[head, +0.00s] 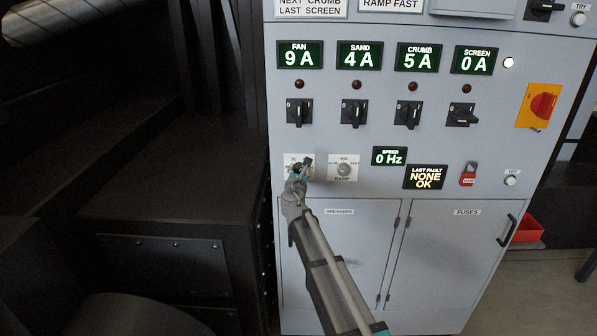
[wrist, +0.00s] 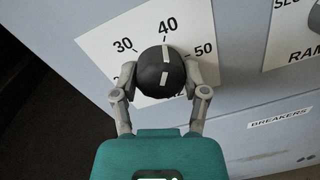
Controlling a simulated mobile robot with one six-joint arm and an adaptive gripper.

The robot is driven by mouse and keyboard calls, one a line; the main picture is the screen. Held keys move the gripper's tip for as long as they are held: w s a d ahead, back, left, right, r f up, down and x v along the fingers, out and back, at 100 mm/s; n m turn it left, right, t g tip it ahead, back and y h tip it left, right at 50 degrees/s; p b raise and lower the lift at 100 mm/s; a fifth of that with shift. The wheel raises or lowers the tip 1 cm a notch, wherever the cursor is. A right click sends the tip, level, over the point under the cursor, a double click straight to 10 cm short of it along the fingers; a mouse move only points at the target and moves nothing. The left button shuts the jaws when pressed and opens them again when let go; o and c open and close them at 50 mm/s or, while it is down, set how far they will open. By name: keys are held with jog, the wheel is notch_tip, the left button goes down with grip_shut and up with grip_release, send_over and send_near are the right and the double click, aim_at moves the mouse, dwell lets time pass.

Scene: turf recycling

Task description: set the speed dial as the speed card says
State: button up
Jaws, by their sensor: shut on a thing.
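The speed dial is a round black knob (wrist: 162,72) with a white line, on a white plate (wrist: 105,28) marked 30, 40 and 50. The line points up at about 40. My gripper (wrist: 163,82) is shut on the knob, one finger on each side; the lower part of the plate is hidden. In the head view my gripper (head: 300,170) reaches up to the dial's plate (head: 289,158) and covers most of it. The speed display (head: 390,157) reads 0 Hz. I see no card giving a speed.
The ramp dial (head: 343,169) is close to the right. Above are several switches, such as the fan switch (head: 299,112); the screen switch (head: 462,115) is turned sideways. A card (head: 391,5) reads RAMP FAST. A red padlock (head: 468,178) and an orange-plated red switch (head: 542,106) are further right.

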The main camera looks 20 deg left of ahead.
jog(key=m, duration=0.6)
jog(key=shift+r+p, duration=0.1)
jog(key=shift+p, duration=0.25)
jog(key=m, duration=0.5)
jog(key=shift+g, duration=0.3)
jog(key=shift+m, duration=0.3)
jog(key=o, duration=1.1)
jog(key=shift+o, duration=0.2)
